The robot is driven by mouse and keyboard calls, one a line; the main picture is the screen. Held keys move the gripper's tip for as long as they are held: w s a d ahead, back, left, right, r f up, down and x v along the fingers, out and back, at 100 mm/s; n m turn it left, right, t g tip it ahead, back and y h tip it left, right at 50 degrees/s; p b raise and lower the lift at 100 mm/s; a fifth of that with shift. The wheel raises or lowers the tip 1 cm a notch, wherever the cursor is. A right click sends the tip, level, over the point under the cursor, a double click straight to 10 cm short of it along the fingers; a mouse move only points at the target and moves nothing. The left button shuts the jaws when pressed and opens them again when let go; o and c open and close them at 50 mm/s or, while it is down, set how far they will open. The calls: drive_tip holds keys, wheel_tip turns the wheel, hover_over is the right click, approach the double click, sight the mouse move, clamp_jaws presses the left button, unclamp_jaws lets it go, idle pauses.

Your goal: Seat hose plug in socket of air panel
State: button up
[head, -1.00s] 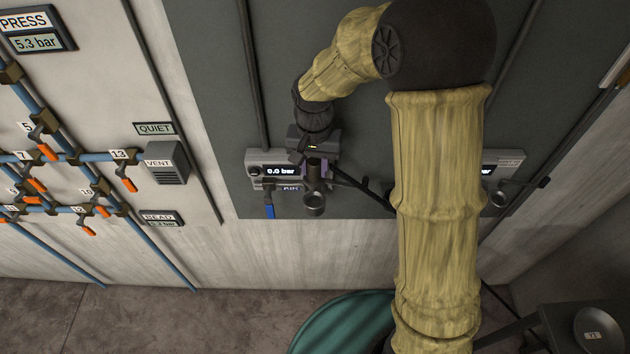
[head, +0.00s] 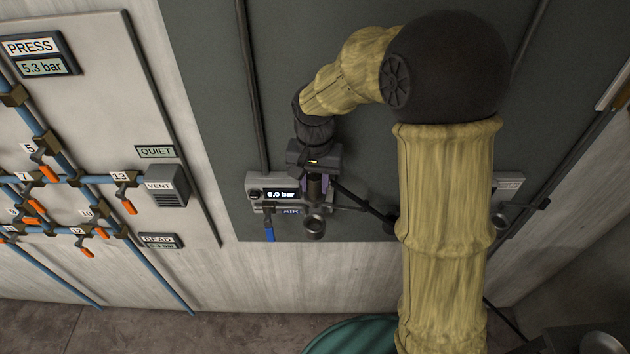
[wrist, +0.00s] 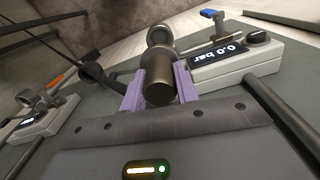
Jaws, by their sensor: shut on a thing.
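My gripper (head: 315,187) is shut on the hose plug, a dark brass-brown cylinder (wrist: 159,82) between its two lavender fingers in the wrist view. In the head view the plug is mostly hidden by my gripper. The air panel (head: 256,194) is a grey box on the dark wall, with a display reading 0.0 bar and a blue lever (head: 269,234). A round grey cup-like fitting (head: 314,228), apparently the socket, sticks out at its right. In the wrist view this fitting (wrist: 160,35) lies just beyond the plug; I cannot tell whether they touch.
A black hose (head: 365,204) runs right from near my gripper. A similar panel (head: 508,182) is partly hidden behind my arm. A vent box (head: 167,186) and blue pipes with orange-handled valves (head: 128,206) are at left. A teal round object (head: 350,335) lies below.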

sight(314, 178)
drive_tip(key=shift+w+r+p, duration=0.1)
drive_tip(key=shift+r+p, duration=0.6)
drive_tip(key=shift+r, duration=0.25)
drive_tip(key=shift+s+r+p, duration=0.25)
drive_tip(key=shift+r+p, duration=0.15)
drive_tip(key=shift+r, duration=0.15)
drive_tip(key=shift+w+r+p, duration=0.1)
drive_tip(key=shift+r+p, duration=0.3)
drive_tip(key=shift+r, duration=0.1)
drive_tip(key=shift+f, duration=0.1)
